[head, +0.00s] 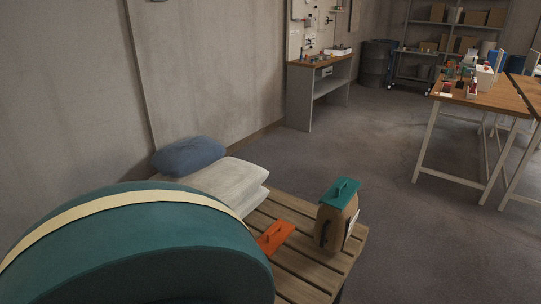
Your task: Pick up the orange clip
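The orange clip (275,236) lies on a slatted wooden surface (307,265), close to the edge of a large teal rounded object in the foreground. It has a flat body with a raised handle on top. The teal object may hide its lower left part. Neither my left nor my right gripper shows in the head view.
The large teal rounded object (150,240) with a cream band fills the lower left. A brown bag (325,230) with a teal clip (339,192) stands right of the orange clip. White sacks (222,180) and a blue one (188,156) lie behind. Open floor is at right.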

